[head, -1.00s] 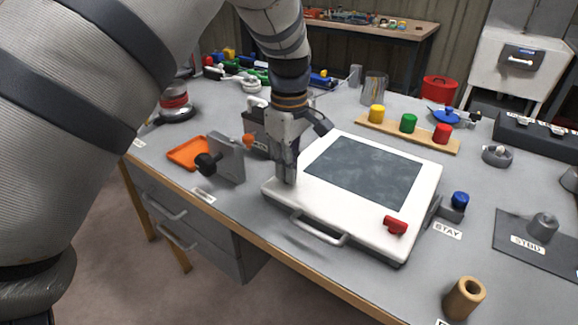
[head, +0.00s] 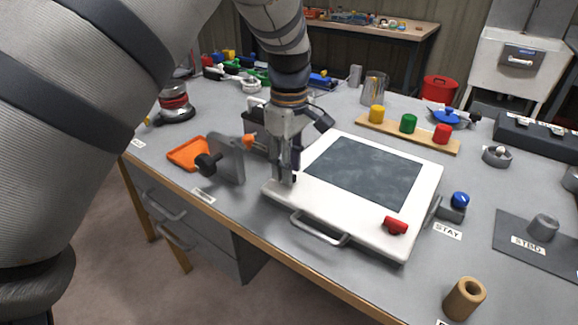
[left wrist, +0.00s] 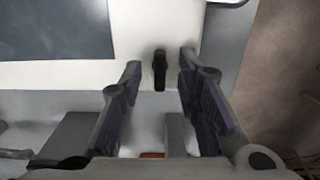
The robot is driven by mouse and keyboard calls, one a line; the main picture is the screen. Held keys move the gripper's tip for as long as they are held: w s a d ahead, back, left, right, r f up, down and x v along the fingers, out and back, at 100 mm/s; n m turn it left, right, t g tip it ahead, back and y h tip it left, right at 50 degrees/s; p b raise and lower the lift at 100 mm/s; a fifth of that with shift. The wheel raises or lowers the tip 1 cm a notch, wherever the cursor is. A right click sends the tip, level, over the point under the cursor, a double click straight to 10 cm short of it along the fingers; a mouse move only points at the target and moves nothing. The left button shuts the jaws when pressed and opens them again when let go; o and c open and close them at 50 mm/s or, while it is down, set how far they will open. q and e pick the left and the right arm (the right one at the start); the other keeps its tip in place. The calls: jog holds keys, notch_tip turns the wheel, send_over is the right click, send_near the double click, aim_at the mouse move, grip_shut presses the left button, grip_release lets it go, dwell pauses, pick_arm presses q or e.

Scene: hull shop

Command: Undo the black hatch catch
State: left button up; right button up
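The white hatch (head: 330,212) with a dark window (head: 365,172) lies on the bench. The small black catch (left wrist: 160,70) is at the edge of the hatch's white frame in the left wrist view. Only a bit of the black catch (head: 293,178) shows in the head view, as my fingers partly cover it. My left gripper (head: 284,180) points down over it. In the left wrist view the fingers of my left gripper (left wrist: 160,62) are open, one on each side of the catch, with gaps showing. A red catch (head: 395,226) sits at the hatch's right front corner. My right gripper is not in view.
A grey upright plate with a black knob (head: 208,163) and an orange tray (head: 188,153) stand left of the hatch. A handle (head: 320,231) is on the hatch's front. A blue knob (head: 460,200) and a tan cylinder (head: 464,299) are to the right.

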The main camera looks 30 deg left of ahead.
pick_arm(q)
notch_tip(320, 180, up, 11)
jog(key=shift+r, duration=0.15)
dwell(0.4)
